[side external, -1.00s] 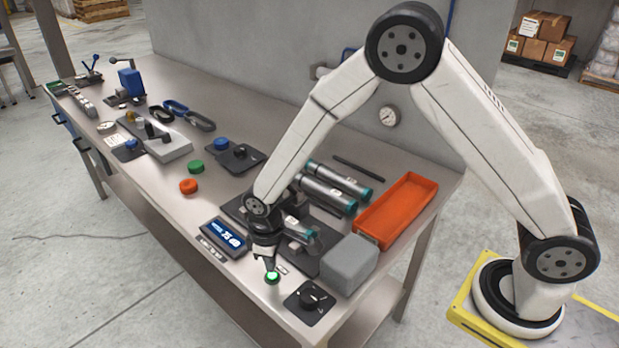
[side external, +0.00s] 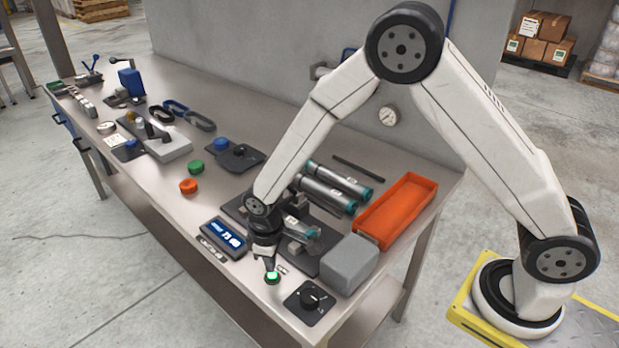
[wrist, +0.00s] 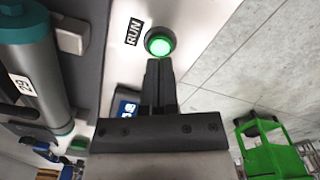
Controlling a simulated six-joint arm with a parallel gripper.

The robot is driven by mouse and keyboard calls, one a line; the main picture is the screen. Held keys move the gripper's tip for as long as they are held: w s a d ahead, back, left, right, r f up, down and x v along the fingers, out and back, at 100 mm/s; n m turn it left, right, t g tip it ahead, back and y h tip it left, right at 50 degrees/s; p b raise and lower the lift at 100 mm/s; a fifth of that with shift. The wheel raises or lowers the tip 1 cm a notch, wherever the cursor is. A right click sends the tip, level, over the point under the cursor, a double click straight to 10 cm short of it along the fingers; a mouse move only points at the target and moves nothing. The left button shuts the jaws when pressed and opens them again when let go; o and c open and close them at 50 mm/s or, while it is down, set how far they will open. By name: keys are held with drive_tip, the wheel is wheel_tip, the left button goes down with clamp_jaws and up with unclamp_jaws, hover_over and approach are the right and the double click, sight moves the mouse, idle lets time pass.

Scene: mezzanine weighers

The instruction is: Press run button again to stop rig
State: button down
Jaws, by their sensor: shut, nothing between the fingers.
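The run button (side external: 272,277) is a round green button, lit, on the bench's front edge. In the wrist view the button (wrist: 159,43) glows green inside a dark ring beside a "RUN" label (wrist: 134,33). My gripper (side external: 270,266) points down over the button. In the wrist view my gripper (wrist: 160,62) is shut with nothing in it, its tips at the button's lower rim. I cannot tell whether the tips touch the button. The rig (side external: 318,238), a dark plate with a teal-ended cylinder clamped on it, stands just behind my gripper.
A blue display box (side external: 224,238) is left of my gripper. A black knob panel (side external: 310,301) and a grey block (side external: 349,262) stand to the right. An orange tray (side external: 397,211) and more cylinders (side external: 328,190) lie behind. Orange (side external: 188,186) and green (side external: 195,167) caps lie further left.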

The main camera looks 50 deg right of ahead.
sight(275, 274)
drive_tip(key=shift+f, duration=1.2)
idle(1.5)
drive_tip(key=shift+r, duration=3.5)
drive_tip(key=shift+d, duration=0.1)
drive_tip(key=shift+s+d+r, duration=0.1)
drive_tip(key=shift+d+r, duration=0.1)
drive_tip(key=s+d+r+m+t, duration=0.1)
drive_tip(key=s+d+r+m, duration=0.2)
drive_tip(key=s+d, duration=0.3)
drive_tip(key=s+d+r+m+t, duration=0.1)
drive_tip(key=s+d+r+m, duration=0.2)
drive_tip(key=s+d, duration=0.3)
drive_tip(key=shift+s+d+r+t, duration=0.3)
drive_tip(key=shift+s+d, duration=0.05)
drive_tip(key=shift+d, duration=0.6)
